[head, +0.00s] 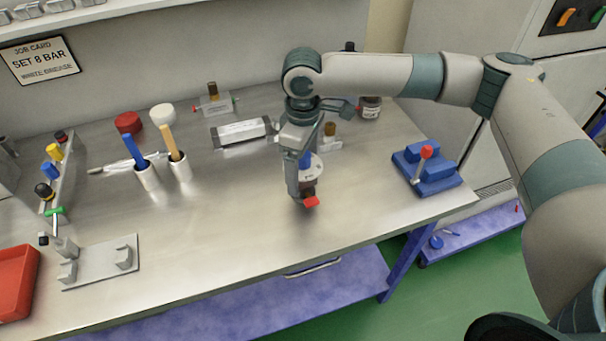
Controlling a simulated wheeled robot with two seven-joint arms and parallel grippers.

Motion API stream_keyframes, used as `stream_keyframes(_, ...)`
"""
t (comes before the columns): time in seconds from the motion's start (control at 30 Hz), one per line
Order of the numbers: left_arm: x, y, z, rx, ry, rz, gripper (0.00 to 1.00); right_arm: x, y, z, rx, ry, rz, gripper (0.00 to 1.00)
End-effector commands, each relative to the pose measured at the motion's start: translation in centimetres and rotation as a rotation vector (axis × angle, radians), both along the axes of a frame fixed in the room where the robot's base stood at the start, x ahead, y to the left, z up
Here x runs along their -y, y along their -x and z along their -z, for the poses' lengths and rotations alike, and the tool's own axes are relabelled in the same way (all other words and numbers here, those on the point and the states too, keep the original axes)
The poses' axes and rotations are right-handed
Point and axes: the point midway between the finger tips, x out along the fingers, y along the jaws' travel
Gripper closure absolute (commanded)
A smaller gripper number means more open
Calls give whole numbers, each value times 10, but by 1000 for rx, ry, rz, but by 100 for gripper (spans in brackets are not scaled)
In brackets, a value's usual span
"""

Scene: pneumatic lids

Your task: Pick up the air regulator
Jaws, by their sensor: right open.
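The air regulator seems to be the small unit with a blue top, a round white gauge face (313,169) and a red part at its lower end. It is near the front middle of the steel bench in the head view. My right gripper (302,182) points down at it, with a grey finger on its left side. The jaws are open; the other finger is mostly hidden. I cannot tell whether the finger touches the regulator. My left gripper is not in view.
A blue valve block with a red-knobbed lever (425,165) stands right. A silver cylinder (242,133) and a dark jar (370,107) are behind. Cups holding blue and yellow-handled brushes (179,170) stand left, with a metal fixture (100,262) and red tray (15,285).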

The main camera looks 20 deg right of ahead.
Motion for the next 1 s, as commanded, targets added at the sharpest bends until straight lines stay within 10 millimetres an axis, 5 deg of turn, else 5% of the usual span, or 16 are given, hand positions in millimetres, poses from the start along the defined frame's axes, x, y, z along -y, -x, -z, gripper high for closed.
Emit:
stream_keyframes(0.57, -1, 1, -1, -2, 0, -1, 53, 0, 0, 7, 0, 0, -1, 18)
stream_keyframes(0.73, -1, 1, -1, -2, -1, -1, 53, 0, 0, 6, 0, 0, 0, 59)
stream_keyframes(1.0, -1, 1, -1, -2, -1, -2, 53, 0, 0, 5, 1, -1, 0, 65)
